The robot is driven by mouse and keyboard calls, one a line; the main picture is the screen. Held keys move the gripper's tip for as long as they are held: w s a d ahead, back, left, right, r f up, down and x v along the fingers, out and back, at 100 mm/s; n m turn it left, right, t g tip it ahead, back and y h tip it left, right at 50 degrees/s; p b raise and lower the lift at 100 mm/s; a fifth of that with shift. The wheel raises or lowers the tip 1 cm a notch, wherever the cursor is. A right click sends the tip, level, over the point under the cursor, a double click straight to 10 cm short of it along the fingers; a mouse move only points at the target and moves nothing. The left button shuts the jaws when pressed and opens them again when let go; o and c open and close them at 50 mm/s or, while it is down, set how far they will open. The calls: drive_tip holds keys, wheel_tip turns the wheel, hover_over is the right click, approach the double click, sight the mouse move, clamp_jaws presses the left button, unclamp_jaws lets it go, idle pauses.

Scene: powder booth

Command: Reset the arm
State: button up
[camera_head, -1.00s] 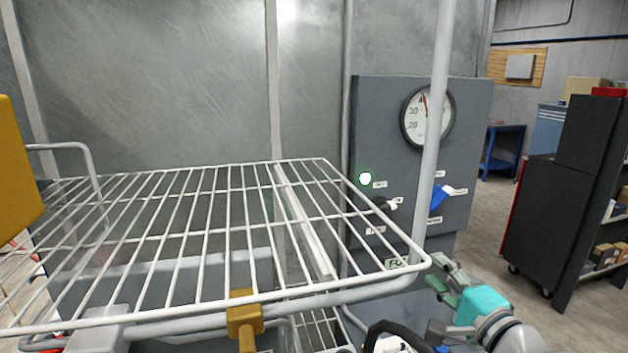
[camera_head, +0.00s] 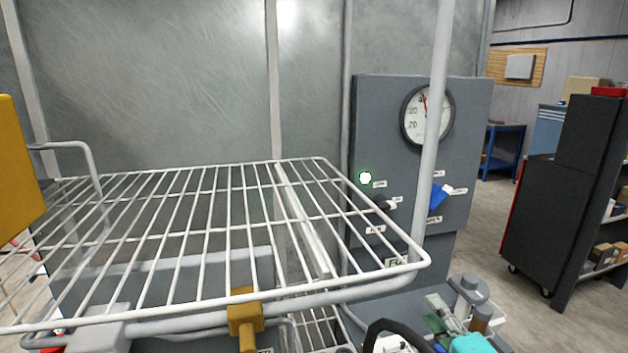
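My gripper (camera_head: 436,311) is at the bottom right, in front of the grey control panel's lower part and to the right of the wire rack. It has a teal body with grey-green fingers. Its fingers look apart, and I see nothing between them. The lower part of the gripper and most of my arm are cut off by the bottom edge.
A white wire rack (camera_head: 262,188) fills the left and middle.

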drive_tip(key=s+a+f+n+g+h, duration=0.1)
drive_tip(key=s+f+n+h, duration=0.1)
drive_tip(key=s+f, duration=0.75)
drive_tip(key=s+a+f+n+h, duration=0.1)
drive_tip(key=s+f+n, duration=0.2)
drive_tip(key=s+f, duration=0.65)
drive_tip(key=s+a+f+n+g, duration=0.1)
drive_tip(key=s+n, duration=0.8)
drive_tip(key=s, duration=1.6)
drive_tip(key=shift+a+f+n, duration=0.3)
drive_tip(key=shift+a+f, duration=0.05)
drive_tip(key=shift+f, duration=0.15)
